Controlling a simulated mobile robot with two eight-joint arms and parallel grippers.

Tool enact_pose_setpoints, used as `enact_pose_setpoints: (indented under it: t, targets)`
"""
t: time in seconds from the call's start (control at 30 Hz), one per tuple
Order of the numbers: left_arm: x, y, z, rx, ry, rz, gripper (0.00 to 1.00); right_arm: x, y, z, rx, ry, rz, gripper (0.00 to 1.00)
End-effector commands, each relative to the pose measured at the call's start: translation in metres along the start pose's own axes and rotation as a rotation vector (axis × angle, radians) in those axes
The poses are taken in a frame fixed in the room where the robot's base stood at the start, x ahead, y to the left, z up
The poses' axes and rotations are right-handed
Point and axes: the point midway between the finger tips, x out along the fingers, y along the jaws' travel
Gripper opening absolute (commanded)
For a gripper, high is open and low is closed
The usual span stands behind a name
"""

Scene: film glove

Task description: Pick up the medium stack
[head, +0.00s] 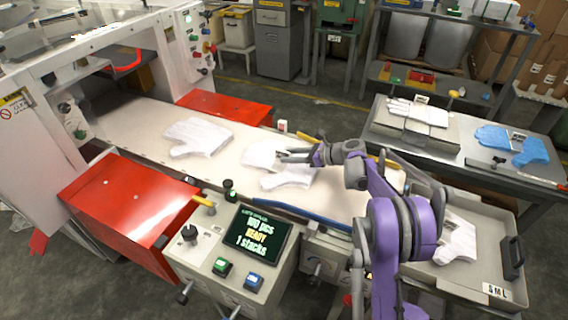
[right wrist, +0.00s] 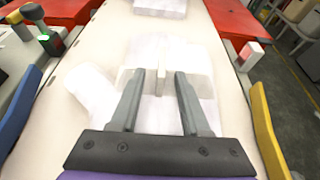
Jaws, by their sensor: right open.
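A white glove stack (head: 288,178) lies on the pale belt under my right gripper (head: 284,156). In the right wrist view the stack (right wrist: 90,95) has its thumb to the left and a pale band (right wrist: 200,84) across it. My right gripper (right wrist: 160,72) is open, its two fingers apart over the band, with a narrow pale upright piece between the tips. I cannot tell whether the fingers touch the stack. Another white glove stack (head: 197,137) lies farther left on the belt. No readable size mark shows on either stack. My left gripper is not in view.
A control panel with a screen (head: 258,240) stands in front of the belt. Red covers (head: 128,205) flank the belt. A grey tray (head: 496,268) marked S M L holds white gloves (head: 457,238) at right. Blue gloves (head: 515,143) lie on the back-right table. A yellow rail (right wrist: 268,135) runs beside the belt.

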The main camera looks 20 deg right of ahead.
Motion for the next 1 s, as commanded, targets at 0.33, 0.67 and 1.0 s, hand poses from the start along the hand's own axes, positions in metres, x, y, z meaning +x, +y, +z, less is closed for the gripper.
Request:
enact_pose_setpoints:
  t: [0.33, 0.67, 1.0]
  targets:
    - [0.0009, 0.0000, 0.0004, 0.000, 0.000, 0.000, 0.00, 0.0150, -0.0008, -0.0006, 0.000, 0.000, -0.001, 0.44]
    - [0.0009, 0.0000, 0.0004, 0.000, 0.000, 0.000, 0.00, 0.0147, -0.0008, -0.0007, 0.000, 0.000, -0.001, 0.00]
    - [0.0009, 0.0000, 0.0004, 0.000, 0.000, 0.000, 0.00, 0.0145, -0.0009, -0.0006, 0.000, 0.000, -0.001, 0.00]
